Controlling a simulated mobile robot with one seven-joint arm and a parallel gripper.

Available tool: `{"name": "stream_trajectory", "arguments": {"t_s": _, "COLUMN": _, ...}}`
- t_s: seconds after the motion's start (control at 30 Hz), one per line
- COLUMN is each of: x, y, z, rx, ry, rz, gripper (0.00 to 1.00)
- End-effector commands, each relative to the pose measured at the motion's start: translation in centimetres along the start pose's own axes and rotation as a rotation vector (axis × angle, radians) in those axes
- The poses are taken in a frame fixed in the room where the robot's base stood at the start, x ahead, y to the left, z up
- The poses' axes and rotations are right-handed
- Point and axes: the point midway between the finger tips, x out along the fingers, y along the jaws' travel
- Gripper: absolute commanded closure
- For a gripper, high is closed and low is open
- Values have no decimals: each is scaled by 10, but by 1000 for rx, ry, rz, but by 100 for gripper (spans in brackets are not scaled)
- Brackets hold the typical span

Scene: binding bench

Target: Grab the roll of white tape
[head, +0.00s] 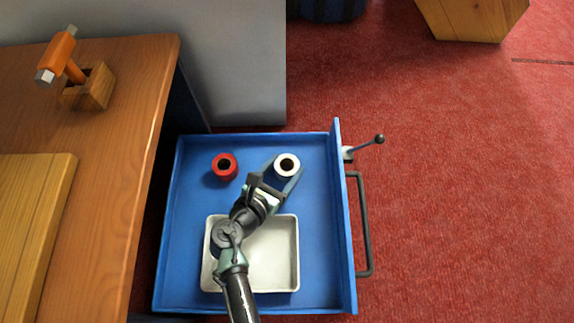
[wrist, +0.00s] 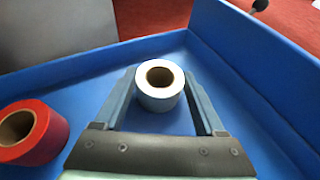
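The roll of white tape (head: 287,165) lies flat on the floor of the open blue drawer (head: 318,215), near its far right corner. In the wrist view the white roll (wrist: 159,88) sits between the two spread fingers of my gripper (wrist: 162,95), towards the tips. There is blue floor visible between the roll and the fingers lower down. At the tips the gap is small, and I cannot tell whether they touch the roll. In the head view my gripper (head: 284,173) reaches over the drawer to the white roll.
A roll of red tape (head: 224,167) lies to the left of the white one, also in the wrist view (wrist: 35,133). A white tray (head: 285,285) lies in the drawer under my arm. The drawer walls stand close behind and right of the white roll. A wooden bench (head: 120,150) is at left.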

Motion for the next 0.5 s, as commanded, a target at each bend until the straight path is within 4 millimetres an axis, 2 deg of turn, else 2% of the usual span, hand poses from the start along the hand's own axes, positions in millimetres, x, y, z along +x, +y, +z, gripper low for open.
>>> {"name": "stream_trajectory", "arguments": {"t_s": 0.03, "x": 0, "y": 0, "z": 0, "rx": 0, "ry": 0, "rz": 0, "gripper": 50}}
{"name": "stream_trajectory", "arguments": {"t_s": 0.23, "x": 0, "y": 0, "z": 0, "rx": 0, "ry": 0, "rz": 0, "gripper": 85}}
{"name": "stream_trajectory", "arguments": {"t_s": 0.5, "x": -1, "y": 0, "z": 1, "rx": 0, "ry": 0, "rz": 1, "gripper": 85}}
